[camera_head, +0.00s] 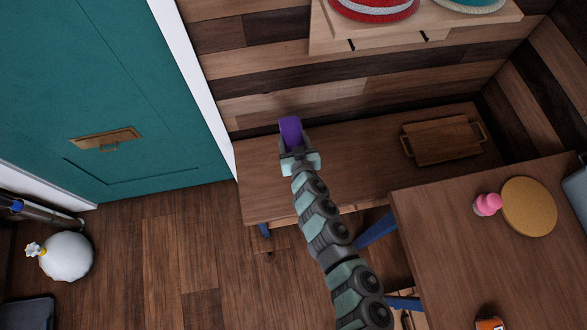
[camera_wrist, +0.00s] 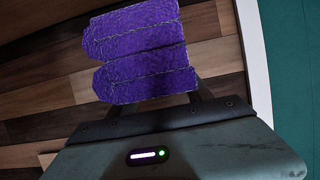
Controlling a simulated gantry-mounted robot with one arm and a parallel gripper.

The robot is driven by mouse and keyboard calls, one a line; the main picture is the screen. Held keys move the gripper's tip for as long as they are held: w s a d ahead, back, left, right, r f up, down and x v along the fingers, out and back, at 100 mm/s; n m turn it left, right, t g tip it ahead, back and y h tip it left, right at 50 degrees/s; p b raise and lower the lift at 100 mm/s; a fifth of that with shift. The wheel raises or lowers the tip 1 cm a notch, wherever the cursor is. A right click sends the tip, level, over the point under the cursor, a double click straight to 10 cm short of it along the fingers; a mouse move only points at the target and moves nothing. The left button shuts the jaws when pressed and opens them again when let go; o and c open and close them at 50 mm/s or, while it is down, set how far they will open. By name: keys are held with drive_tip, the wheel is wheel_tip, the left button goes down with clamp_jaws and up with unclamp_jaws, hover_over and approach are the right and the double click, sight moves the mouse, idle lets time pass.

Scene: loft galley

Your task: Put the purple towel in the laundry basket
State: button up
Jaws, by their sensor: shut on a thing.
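The purple towel (camera_head: 290,129) is folded and held in my gripper (camera_head: 294,148), above the left part of the wooden bench. In the wrist view the towel (camera_wrist: 137,50) shows as stacked folds gripped at its near edge, and my gripper (camera_wrist: 155,98) is shut on it. The towel appears clear of the wall planks. I cannot make out a laundry basket for certain. Two round woven things, one red (camera_head: 374,10) and one pale with a green rim (camera_head: 470,5), sit on the wall shelf, cut off by the top edge.
A wooden tray (camera_head: 443,141) lies on the bench (camera_head: 345,170). A table (camera_head: 450,250) at right holds a pink object (camera_head: 487,204) and a round cork mat (camera_head: 529,207). The wall shelf (camera_head: 333,25) overhangs the bench. A teal door (camera_head: 110,80) is at left, a white round object (camera_head: 68,258) on the floor.

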wheel_tip(320, 180, down, 18)
drive_tip(key=b, duration=0.7)
drive_tip(key=shift+f+b, duration=0.15)
drive_tip(key=shift+b, duration=0.2)
drive_tip(key=o, duration=1.5)
